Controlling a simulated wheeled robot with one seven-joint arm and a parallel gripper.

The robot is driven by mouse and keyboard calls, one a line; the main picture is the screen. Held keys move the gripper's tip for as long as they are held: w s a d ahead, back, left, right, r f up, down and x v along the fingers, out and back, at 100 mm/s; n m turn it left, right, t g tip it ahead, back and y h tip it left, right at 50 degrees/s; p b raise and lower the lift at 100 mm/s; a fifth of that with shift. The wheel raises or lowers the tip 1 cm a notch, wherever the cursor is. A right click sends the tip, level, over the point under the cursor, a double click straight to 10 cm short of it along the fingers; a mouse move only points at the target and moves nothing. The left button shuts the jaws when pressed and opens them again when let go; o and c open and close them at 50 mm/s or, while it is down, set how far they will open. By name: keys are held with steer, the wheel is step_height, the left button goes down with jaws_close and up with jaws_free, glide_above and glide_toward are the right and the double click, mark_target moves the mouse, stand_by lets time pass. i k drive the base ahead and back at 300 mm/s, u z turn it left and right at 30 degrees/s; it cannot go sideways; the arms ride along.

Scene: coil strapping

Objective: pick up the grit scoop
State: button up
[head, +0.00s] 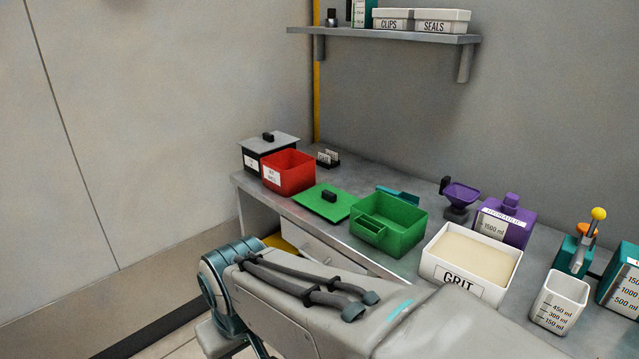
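I cannot clearly make out a grit scoop. A flat teal piece (399,194) shows at the back edge of the green bin (408,243), and most of it is hidden, so I cannot tell whether it is the scoop. A white box labelled GRIT (432,268), filled with pale grit, stands on the bench to the right of the green bin. No scoop shows in the grit. My arm fills the lower middle of the head view, in front of the bench. My gripper is out of view.
The grey bench (342,232) also holds a red bin (289,174), a green lid (322,205), a purple funnel-like piece (460,194), a purple container (508,218) and a white measuring cup (559,301). A wall shelf (390,36) hangs above.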

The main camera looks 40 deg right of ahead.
mark_target(413, 201)
steer(key=z, duration=0.35)
steer(key=i, duration=1.2)
steer(key=z, duration=1.5)
steer(key=i, duration=0.55)
steer(key=z, duration=0.6)
